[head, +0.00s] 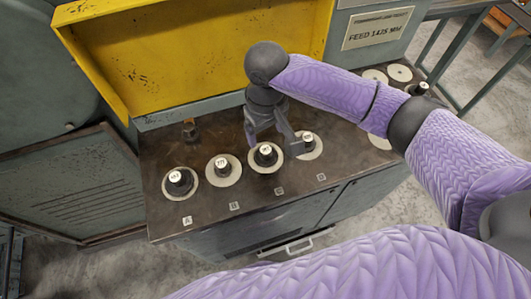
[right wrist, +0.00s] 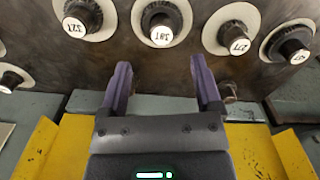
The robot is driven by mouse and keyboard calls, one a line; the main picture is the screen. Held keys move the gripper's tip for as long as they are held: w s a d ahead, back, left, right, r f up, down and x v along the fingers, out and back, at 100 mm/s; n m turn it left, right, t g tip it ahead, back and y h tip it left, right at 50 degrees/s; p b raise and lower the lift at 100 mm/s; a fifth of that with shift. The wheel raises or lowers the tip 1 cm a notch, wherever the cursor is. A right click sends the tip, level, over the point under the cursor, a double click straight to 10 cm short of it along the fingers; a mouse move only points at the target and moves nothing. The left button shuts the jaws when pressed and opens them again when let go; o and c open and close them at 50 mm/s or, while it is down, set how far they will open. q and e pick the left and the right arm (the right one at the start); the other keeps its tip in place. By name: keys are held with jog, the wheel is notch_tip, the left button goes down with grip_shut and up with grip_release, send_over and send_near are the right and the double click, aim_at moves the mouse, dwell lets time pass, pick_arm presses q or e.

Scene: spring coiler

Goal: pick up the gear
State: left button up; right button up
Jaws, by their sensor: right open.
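Several dark gears with white number labels stand on pale round discs in a row on the brown bench top. In the head view they are the gear by A (head: 179,181), by B (head: 222,165), by C (head: 265,154) and by D (head: 308,143). My right gripper (head: 272,142) is open and empty, just behind the gear by C. In the right wrist view its fingers (right wrist: 160,68) point toward that gear (right wrist: 162,23), which lies ahead between them, apart from them. The 27T gear (right wrist: 234,38) is to the right there. My left gripper is not visible.
A yellow panel (head: 190,50) rises behind the bench. A short brown post (head: 190,130) stands at the back left. More pale discs (head: 400,73) and a dark piece (head: 422,88) lie at the right end. The bench front edge has a handle (head: 290,247) below it.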

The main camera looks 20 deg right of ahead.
aim_at(266, 149)
notch_tip(266, 149, down, 7)
jog(key=b, duration=0.3)
jog(key=shift+s, duration=0.1)
jog(key=shift+f, duration=0.15)
jog(key=shift+a, duration=0.1)
jog(key=shift+c, duration=0.3)
jog(key=shift+r, duration=0.2)
grip_shut()
notch_tip(266, 149, up, 12)
jog(key=p, duration=0.7)
jog(key=shift+r+p, duration=0.2)
jog(key=shift+p, duration=0.2)
